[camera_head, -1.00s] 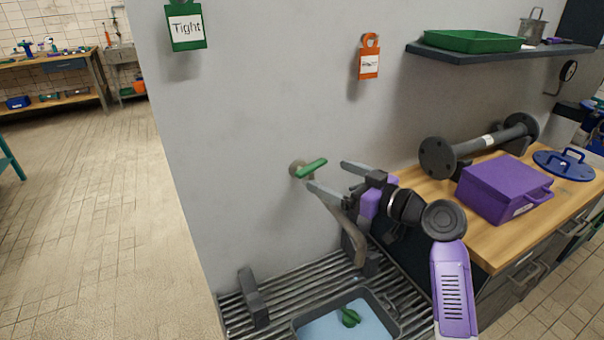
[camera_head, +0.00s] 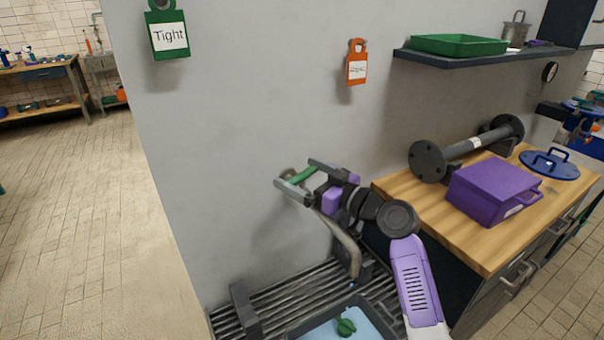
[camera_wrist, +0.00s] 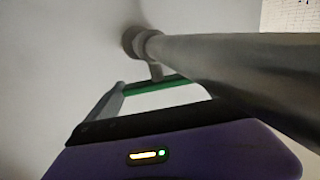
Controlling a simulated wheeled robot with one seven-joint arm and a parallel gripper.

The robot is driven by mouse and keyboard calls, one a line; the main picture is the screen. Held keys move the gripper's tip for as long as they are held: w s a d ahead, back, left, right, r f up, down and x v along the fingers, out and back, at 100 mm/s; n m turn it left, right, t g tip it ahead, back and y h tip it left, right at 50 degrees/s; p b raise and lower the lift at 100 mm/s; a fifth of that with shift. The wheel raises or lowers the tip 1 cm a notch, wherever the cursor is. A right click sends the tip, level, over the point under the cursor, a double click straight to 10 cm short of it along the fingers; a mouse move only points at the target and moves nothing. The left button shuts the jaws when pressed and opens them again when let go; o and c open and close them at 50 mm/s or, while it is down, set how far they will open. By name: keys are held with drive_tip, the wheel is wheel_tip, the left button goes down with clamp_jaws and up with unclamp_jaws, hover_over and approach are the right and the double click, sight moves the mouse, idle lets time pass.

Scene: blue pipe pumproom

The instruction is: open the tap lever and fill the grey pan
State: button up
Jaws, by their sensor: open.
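The green tap lever (camera_head: 301,176) sits on the tap at the grey wall. My gripper (camera_head: 295,175) is open, with its two fingers on either side of the lever. I cannot tell whether they touch it. In the wrist view the green lever (camera_wrist: 160,87) lies across the gap beyond my gripper's body, and the tap's grey pipe (camera_wrist: 230,65) runs close by on the right. The tap's spout (camera_head: 345,250) bends down over the slatted rack. The grey pan (camera_head: 375,305) stands below on the rack, with pale blue inside and a green object (camera_head: 345,327) in it.
A wooden bench (camera_head: 440,225) on the right holds a purple box (camera_head: 490,190), a dark flanged pipe (camera_head: 465,148) and a blue lid (camera_head: 550,163). A shelf (camera_head: 480,54) carries a green tray (camera_head: 458,45). A dark bracket (camera_head: 245,308) stands on the rack's left.

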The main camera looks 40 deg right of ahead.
drive_tip(key=c, duration=1.1)
drive_tip(key=shift+f+y+b, duration=0.3)
drive_tip(key=shift+b, duration=0.8)
drive_tip(key=shift+n+y+b, duration=0.4)
drive_tip(key=shift+b, duration=0.1)
drive_tip(key=shift+r+n+y+b, duration=0.25)
drive_tip(key=shift+n+y+b, duration=0.05)
drive_tip(key=shift+y+b, duration=0.15)
drive_tip(key=o, duration=1.1)
drive_tip(key=s+d+b, duration=0.1)
drive_tip(key=s, duration=0.6)
drive_tip(key=shift+s+d, duration=0.2)
drive_tip(key=shift+s, duration=0.2)
